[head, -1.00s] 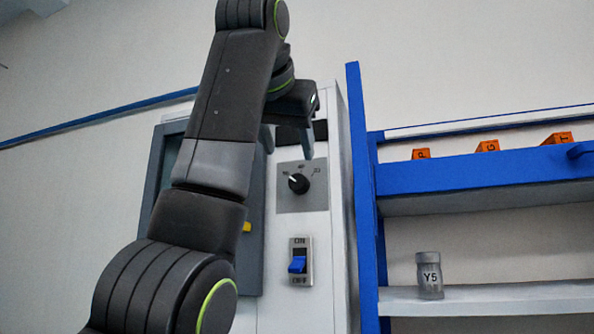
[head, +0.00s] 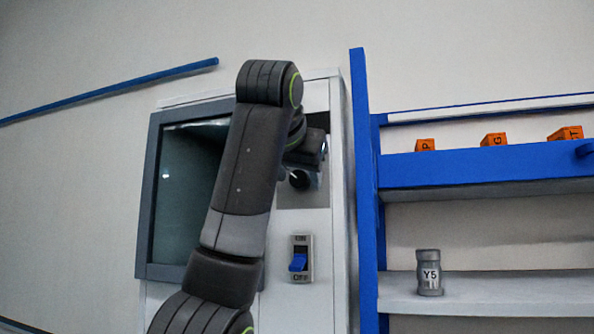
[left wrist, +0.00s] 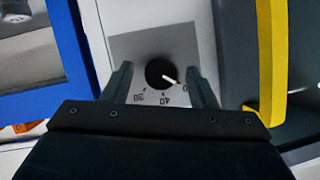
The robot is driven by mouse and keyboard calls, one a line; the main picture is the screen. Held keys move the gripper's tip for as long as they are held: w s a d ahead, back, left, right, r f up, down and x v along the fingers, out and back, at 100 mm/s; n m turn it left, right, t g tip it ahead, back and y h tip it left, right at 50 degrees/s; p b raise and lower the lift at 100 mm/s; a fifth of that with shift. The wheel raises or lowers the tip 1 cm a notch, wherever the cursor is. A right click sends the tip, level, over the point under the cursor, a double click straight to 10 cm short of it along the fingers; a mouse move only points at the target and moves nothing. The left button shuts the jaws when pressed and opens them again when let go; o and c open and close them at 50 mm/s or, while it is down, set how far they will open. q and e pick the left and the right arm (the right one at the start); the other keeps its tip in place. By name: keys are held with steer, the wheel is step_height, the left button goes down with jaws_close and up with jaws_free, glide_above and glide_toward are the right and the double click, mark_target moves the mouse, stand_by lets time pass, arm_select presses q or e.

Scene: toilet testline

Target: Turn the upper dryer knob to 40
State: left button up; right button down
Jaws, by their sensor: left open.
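The upper dryer knob (head: 299,180) is a round black knob with a white pointer, on a grey plate of the white dryer panel. In the left wrist view the knob (left wrist: 160,73) shows upside down, with marks 30 and 40 and a third label partly hidden by the right finger. Its pointer is at the lower right, past 40 toward that third label. My left gripper (left wrist: 160,84) is open, one finger on each side of the knob, with gaps visible. In the head view the left gripper (head: 305,168) partly covers the knob plate. My right gripper is not in view.
A blue ON/OFF switch (head: 299,262) sits below the knob. A dark window door (head: 185,195) is left, partly behind my arm. A blue shelf frame (head: 363,200) stands close right, holding orange blocks (head: 494,139) and a grey Y5 jar (head: 429,272).

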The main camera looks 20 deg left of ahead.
arm_select(q)
steer(key=c, duration=1)
